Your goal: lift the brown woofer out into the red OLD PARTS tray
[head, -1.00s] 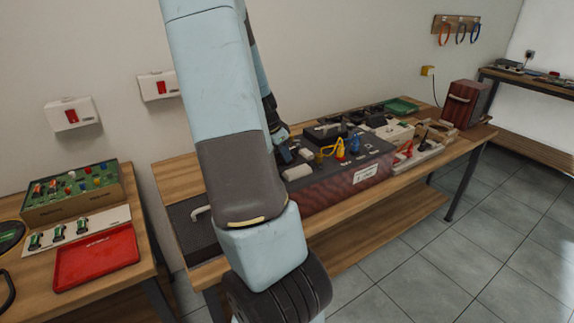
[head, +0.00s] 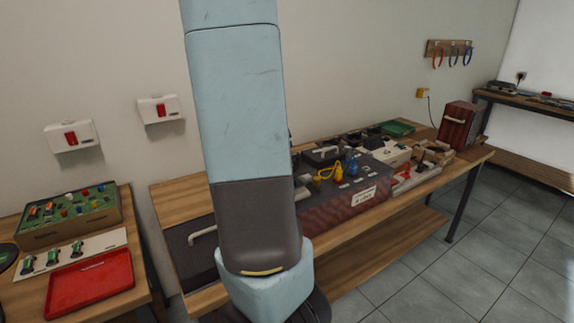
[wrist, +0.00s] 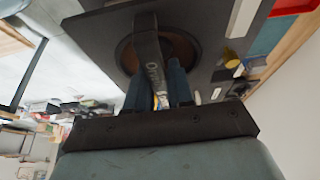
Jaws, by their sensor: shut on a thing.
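In the wrist view the brown woofer (wrist: 184,49) is a round brown disc with a dark rim, in front of or set in a dark panel (wrist: 205,25). A dark lettered bar (wrist: 147,50) crosses it and runs down between my fingers. My gripper (wrist: 158,88) is shut on this bar. Whether the disc sits in the panel or is clear of it, I cannot tell. In the head view my arm hides the gripper and the woofer. The red tray (head: 92,284) lies empty on the left bench.
A long dark-topped red box (head: 345,207) stands on the middle bench, with yellow and blue tools on top. Left of it lies a dark panel (head: 190,262) with a white handle. A green parts board (head: 70,213) and small green parts stand behind the tray. Tiled floor is open at right.

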